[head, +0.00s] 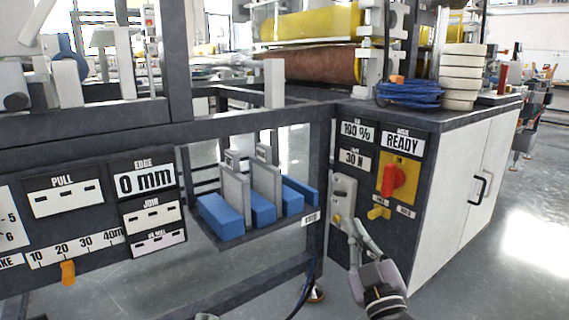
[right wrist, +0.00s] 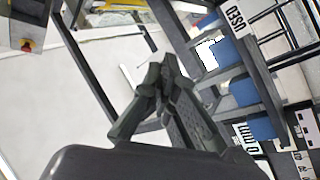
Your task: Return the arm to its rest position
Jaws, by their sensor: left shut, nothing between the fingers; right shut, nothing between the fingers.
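My right gripper (head: 357,228) is at the lower right of the head view, in front of the dark control panel. Its fingers point up toward the panel, are shut and hold nothing. In the right wrist view the fingers (right wrist: 163,72) meet at their tips, with nothing between them. I cannot tell whether the tips touch the panel. A small grey tip at the bottom edge of the head view looks like my left gripper (head: 206,317); the rest of it is cut off.
The control panel has a red knob on a yellow plate (head: 397,181) and a READY label. A rack with blue blocks (head: 220,216) and grey dividers stands left of it. A white cabinet (head: 455,205) stands right. Dark frame beams (head: 250,285) run low. Open floor lies at right.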

